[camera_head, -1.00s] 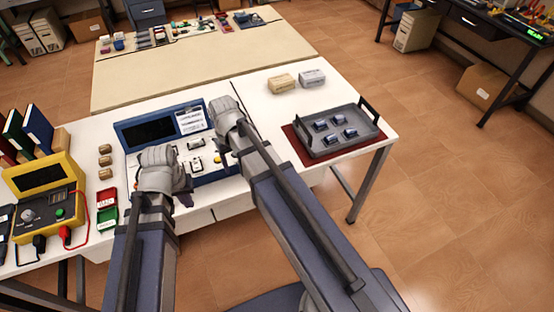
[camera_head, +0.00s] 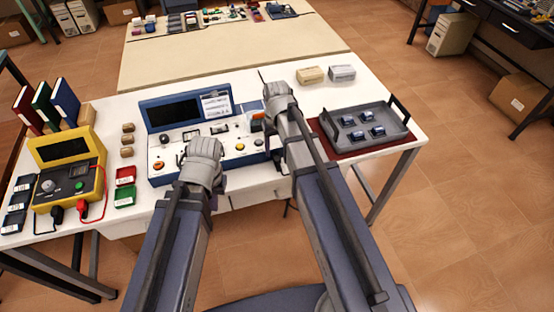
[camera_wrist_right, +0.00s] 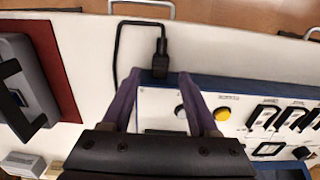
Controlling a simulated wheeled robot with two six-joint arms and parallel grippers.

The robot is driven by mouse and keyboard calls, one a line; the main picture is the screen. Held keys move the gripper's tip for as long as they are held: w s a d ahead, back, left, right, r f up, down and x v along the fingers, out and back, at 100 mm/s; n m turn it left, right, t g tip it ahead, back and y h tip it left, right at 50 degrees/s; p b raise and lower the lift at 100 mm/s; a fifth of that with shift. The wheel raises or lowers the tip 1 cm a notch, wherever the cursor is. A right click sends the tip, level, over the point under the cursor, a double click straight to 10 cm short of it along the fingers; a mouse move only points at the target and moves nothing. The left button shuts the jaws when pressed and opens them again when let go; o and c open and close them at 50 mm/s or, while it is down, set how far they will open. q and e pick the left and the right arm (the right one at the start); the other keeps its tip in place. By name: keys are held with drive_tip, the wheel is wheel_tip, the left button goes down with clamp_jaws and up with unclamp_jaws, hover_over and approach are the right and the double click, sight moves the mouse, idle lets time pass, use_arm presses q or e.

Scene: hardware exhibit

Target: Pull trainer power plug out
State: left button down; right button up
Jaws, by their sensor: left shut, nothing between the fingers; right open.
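The trainer (camera_head: 160,178) is a blue-framed box with a white panel and a raised lid with a dark screen. The black power plug (camera_wrist_right: 160,62) shows in the right wrist view at the trainer's blue edge (camera_wrist_right: 215,83), with a black cable looping from it. My right gripper (camera_wrist_right: 160,80) is open, one purple finger on each side of the plug's line. I cannot tell whether the fingers touch it. In the head view my right gripper (camera_head: 277,106) is at the trainer's right end and hides the plug. My left gripper (camera_head: 203,165) is shut and empty over the trainer's front.
A grey tray (camera_head: 332,137) with several small dark parts sits on a red mat right of the trainer. Two small boxes (camera_head: 311,75) lie behind the tray.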

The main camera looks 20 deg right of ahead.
sight(277, 157)
wheel_tip(277, 157, down, 4)
drive_tip(key=b, duration=0.2)
drive_tip(key=shift+r+b, duration=0.1)
drive_tip(key=shift+b, duration=0.25)
drive_tip(key=shift+r, duration=0.1)
clamp_jaws()
idle(1.0)
